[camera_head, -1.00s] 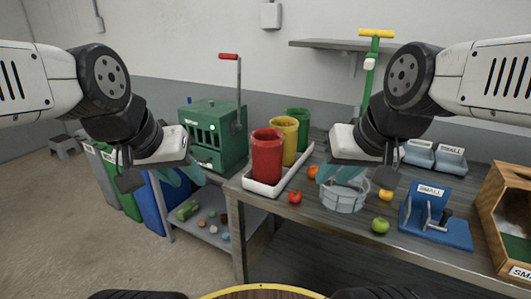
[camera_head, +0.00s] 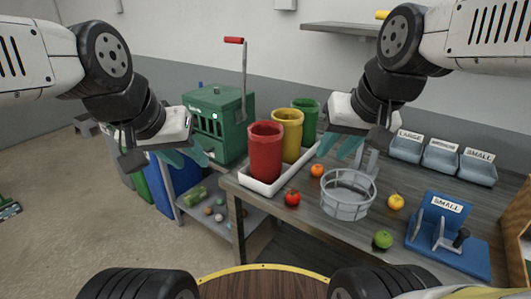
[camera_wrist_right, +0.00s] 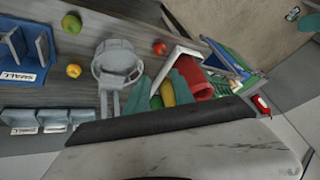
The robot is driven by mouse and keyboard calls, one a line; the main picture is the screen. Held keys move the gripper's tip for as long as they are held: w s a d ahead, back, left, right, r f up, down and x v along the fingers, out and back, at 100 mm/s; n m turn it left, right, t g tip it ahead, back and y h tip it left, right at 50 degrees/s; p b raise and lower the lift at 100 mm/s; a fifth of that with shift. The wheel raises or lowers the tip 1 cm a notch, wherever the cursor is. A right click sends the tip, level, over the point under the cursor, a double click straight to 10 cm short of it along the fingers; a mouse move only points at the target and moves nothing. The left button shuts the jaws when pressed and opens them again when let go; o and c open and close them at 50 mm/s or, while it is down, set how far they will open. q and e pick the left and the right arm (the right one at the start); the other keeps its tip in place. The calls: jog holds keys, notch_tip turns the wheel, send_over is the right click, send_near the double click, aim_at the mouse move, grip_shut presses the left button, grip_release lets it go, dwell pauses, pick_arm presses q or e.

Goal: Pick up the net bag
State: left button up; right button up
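No object in view is clearly a net bag. A small green and dark item (camera_head: 8,209) lies on the floor at the left edge of the head view. A green bundle (camera_head: 193,195) lies on the lower shelf; I cannot tell whether either is the net bag. My left gripper (camera_head: 180,158) is empty, its teal fingers apart, in front of the green machine. My right gripper (camera_head: 338,148) is open and empty above the table, behind the round grey basket (camera_head: 348,210). In the right wrist view its fingers (camera_wrist_right: 160,92) stand apart with the containers beyond.
The table (camera_head: 310,225) holds red (camera_head: 266,155), yellow (camera_head: 287,135) and green (camera_head: 305,120) containers in a white tray, loose fruit, labelled bins (camera_head: 440,158) and a blue SMALL stand (camera_head: 447,228). The green machine (camera_head: 220,120) is at the back left. Floor is open at left.

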jog(key=m+g+h, duration=0.2)
jog(key=m+g, duration=0.4)
jog(key=m, duration=0.1)
send_over(280, 147)
notch_tip(280, 147, down, 6)
notch_tip(280, 147, down, 8)
jog(key=shift+s+r, duration=0.1)
jog(key=shift+r, duration=0.1)
jog(key=shift+c, duration=0.4)
grip_shut()
dwell(0.4)
